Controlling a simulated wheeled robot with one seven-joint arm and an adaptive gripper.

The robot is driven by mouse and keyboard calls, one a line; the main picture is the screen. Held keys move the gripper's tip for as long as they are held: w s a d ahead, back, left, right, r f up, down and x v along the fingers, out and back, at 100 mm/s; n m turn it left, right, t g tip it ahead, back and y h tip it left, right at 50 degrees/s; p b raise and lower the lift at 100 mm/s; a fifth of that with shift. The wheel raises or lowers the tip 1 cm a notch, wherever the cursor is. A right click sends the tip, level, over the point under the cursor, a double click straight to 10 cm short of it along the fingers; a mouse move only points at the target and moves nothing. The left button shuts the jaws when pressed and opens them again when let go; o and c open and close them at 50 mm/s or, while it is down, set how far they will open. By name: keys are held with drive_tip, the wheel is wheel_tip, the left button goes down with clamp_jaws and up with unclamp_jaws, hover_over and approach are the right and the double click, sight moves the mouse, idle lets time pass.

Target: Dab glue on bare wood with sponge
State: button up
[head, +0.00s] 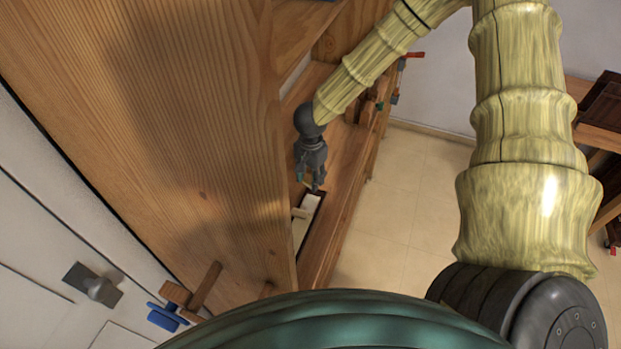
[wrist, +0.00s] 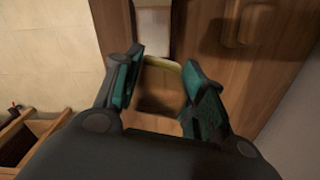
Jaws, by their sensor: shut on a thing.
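My gripper (head: 313,183) hangs low over the long wooden bench at the end of the raised arm. In the wrist view its two fingers (wrist: 163,62) are spread around a small block with a yellowish edge, which I take for the sponge (wrist: 162,64). The block's near face is dark and shaded. A pale strip (wrist: 153,28) lies just beyond the fingertips; in the head view a pale strip (head: 307,212) lies in a dark slot below my gripper. I cannot tell whether the sponge touches it. No glue can be made out.
A large wooden panel (head: 180,110) fills the left of the head view. A clamp with a blue part (head: 166,316) is at the lower left. A red-tipped tool (head: 402,68) is farther back. Tiled floor (head: 400,210) lies open to the right of the bench.

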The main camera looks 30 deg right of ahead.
drive_tip(key=shift+r, duration=0.1)
drive_tip(key=shift+r, duration=1.4)
